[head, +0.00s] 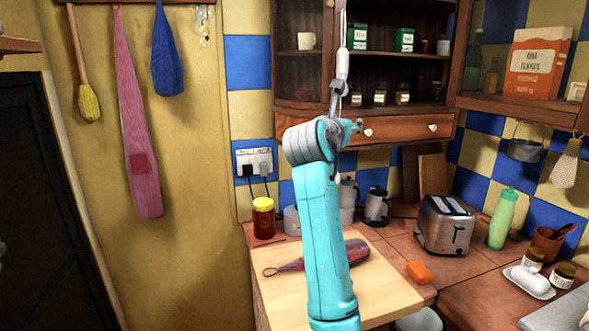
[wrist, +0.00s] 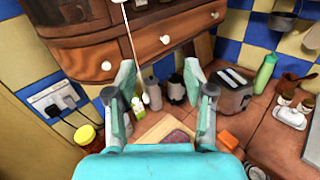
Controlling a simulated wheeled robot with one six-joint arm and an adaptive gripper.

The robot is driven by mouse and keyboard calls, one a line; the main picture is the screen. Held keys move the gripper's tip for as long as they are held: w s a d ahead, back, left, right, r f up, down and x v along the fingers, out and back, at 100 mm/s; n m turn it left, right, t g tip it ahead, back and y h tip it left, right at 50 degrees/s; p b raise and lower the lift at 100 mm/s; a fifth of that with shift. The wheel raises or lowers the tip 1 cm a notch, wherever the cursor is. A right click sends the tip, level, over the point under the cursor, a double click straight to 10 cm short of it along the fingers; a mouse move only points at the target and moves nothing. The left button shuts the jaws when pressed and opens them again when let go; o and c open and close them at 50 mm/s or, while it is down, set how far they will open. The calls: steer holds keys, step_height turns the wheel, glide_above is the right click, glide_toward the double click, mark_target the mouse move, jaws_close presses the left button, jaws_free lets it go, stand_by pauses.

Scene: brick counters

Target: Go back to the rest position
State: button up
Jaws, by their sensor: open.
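My gripper (wrist: 162,112) is open in the wrist view, with its two fingers apart and nothing between them. It is held up above the counter, in front of the wooden cupboard. In the head view my turquoise arm stands upright in the middle of the picture. The arm's upper end hides most of the gripper there.
A wooden board (head: 380,286) holds a dark red patterned object (head: 345,252), partly behind my arm. A jar with a yellow lid (head: 263,218), a toaster (head: 445,224), a green bottle (head: 502,218) and an orange block (head: 419,272) stand around. The cupboard (head: 390,129) hangs close behind.

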steer(key=s+d+f+m+y, duration=0.1)
steer(key=s+f+m+y, duration=0.1)
steer(key=f, duration=1.2)
steer(key=s+f+m+y, duration=0.1)
steer(key=s+f+m, duration=0.15)
steer(key=f, duration=1.15)
steer(key=s+d+f+m+y, duration=0.25)
steer(key=s+f+m, duration=0.35)
steer(key=s+f, duration=1.5)
steer(key=s+d+f+m+g+y, duration=0.1)
steer(key=s+f+m, duration=0.3)
steer(key=s, duration=0.7)
steer(key=s+d+f+m+y, duration=0.1)
steer(key=s+f+m, duration=0.35)
steer(key=s, duration=0.65)
steer(key=s+r+m, duration=0.4)
steer(key=s+m, duration=0.1)
steer(key=s, duration=0.6)
steer(key=s+d+r+m, duration=0.1)
steer(key=s+r+m, duration=0.3)
steer(key=s, duration=0.7)
steer(key=shift+s+r+m+g, duration=0.2)
steer(key=shift+m+g, duration=0.1)
steer(key=shift+m, duration=0.8)
